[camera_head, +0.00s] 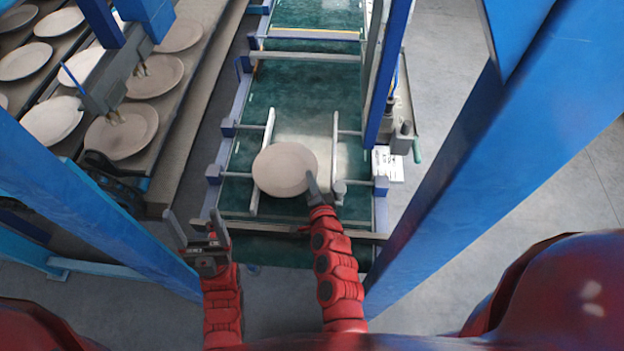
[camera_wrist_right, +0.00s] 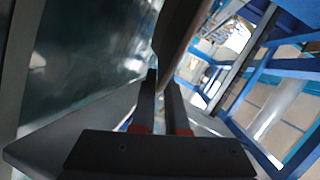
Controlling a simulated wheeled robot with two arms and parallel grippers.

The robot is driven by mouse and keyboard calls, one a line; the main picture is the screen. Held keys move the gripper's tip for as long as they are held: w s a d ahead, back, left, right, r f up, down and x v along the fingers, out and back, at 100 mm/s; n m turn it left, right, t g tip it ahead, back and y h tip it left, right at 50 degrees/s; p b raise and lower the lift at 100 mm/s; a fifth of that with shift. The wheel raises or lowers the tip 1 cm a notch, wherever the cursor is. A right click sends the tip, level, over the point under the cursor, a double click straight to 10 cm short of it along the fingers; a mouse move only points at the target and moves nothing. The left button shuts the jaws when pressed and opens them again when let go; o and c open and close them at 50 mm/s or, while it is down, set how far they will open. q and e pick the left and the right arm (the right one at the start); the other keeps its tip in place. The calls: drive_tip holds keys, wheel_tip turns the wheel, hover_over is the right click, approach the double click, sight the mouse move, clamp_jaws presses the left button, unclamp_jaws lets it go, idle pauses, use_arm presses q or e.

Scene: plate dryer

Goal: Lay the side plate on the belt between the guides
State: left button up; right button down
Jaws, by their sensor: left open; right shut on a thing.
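The side plate (camera_head: 285,169) is round and pinkish-beige, over the green belt (camera_head: 300,95) in the head view. My right gripper (camera_head: 313,185) is shut on its right edge. In the right wrist view the plate (camera_wrist_right: 178,28) shows edge-on between the fingers of the right gripper (camera_wrist_right: 164,85). The left guide (camera_head: 262,160) and right guide (camera_head: 336,150) are pale bars, and the plate overlaps the left one in the picture. I cannot tell whether the plate touches the belt. My left gripper (camera_head: 203,228) is open and empty in front of the belt's near left corner.
Blue posts (camera_head: 80,215) and a thick blue beam (camera_head: 500,165) stand left and right of my arms. Belt beyond the guides is clear.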

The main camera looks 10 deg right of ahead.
drive_tip(key=shift+f, duration=0.3)
drive_tip(key=c, duration=0.9)
unclamp_jaws()
drive_tip(key=shift+r, duration=0.1)
drive_tip(key=shift+c, duration=0.2)
drive_tip(key=shift+r, duration=0.1)
drive_tip(key=shift+r+p, duration=0.35)
drive_tip(key=shift+p, duration=0.05)
drive_tip(key=p+v, duration=0.2)
drive_tip(key=v, duration=1)
